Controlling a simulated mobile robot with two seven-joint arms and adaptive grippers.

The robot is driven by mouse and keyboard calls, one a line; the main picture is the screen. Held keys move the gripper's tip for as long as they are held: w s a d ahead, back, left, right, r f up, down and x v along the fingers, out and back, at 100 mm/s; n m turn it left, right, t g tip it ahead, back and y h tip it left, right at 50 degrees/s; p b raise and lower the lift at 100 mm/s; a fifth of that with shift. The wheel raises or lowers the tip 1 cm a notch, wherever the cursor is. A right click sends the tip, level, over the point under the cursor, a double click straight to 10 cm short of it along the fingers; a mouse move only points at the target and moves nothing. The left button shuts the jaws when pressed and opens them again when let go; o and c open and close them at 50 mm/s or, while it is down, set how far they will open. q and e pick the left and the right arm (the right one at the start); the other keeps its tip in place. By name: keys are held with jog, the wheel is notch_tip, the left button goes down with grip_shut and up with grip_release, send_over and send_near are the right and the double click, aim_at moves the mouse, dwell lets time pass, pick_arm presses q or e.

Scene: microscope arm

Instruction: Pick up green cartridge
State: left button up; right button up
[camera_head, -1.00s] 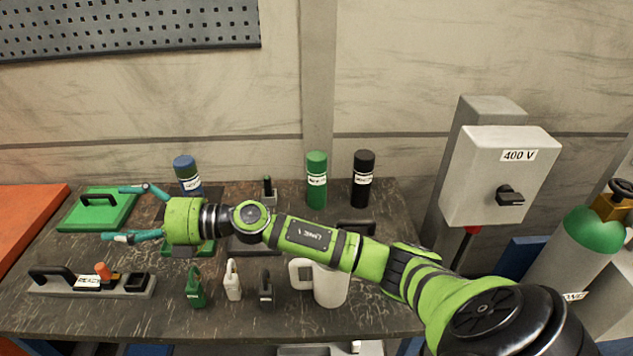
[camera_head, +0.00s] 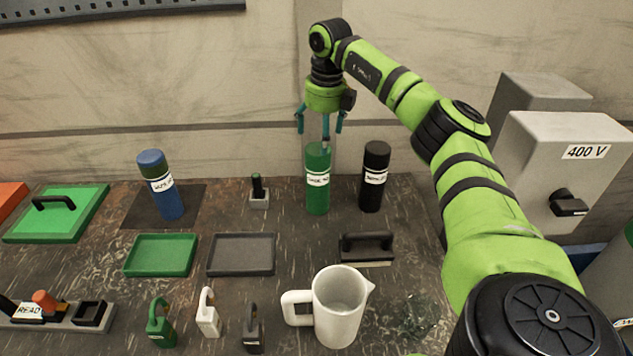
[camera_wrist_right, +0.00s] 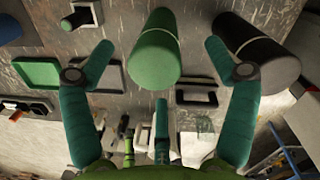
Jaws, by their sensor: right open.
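The green cartridge (camera_head: 318,185) stands upright at the back of the dark table, with a white label around it. My right gripper (camera_head: 320,130) hangs over its top from above, fingers pointing down and spread apart. In the right wrist view the green cartridge (camera_wrist_right: 156,50) lies between the two open teal fingers, with a gap on both sides. I cannot tell whether the fingertips reach below its top rim. Nothing is held. My left gripper is not in view.
A black cartridge (camera_head: 374,178) stands close on the right. A blue cartridge (camera_head: 162,188) stands further left on a dark mat. Between them is a small block with a green-topped peg (camera_head: 258,192). Trays (camera_head: 160,255), a white jug (camera_head: 338,308) and several padlocks are in front.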

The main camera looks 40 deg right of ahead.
aim_at(318, 149)
jog(key=shift+s+a+f, duration=0.1)
jog(key=shift+a+f, duration=0.05)
jog(key=shift+f, duration=0.1)
jog(key=shift+s+a+r, duration=0.2)
jog(key=shift+s+a, duration=0.05)
jog(key=shift+s, duration=0.05)
jog(key=shift+s+a+f, duration=0.15)
jog(key=shift+s+f, duration=0.05)
notch_tip(318, 149, down, 2)
jog(key=shift+w+p, duration=0.15)
jog(key=shift+p, duration=0.45)
jog(key=f, duration=0.2)
jog(key=p, duration=0.1)
jog(key=shift+w+a+f, duration=0.15)
jog(key=shift+w+f, duration=0.1)
jog(key=shift+f, duration=0.15)
jog(key=shift+w+f, duration=0.1)
jog(key=shift+f, duration=0.65)
jog(key=c, duration=1.6)
jog(key=shift+r, duration=0.1)
jog(key=shift+c, duration=0.7)
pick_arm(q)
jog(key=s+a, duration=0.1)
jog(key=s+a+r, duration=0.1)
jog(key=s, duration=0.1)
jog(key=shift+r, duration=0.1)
pick_arm(e)
jog(key=shift+r, duration=0.1)
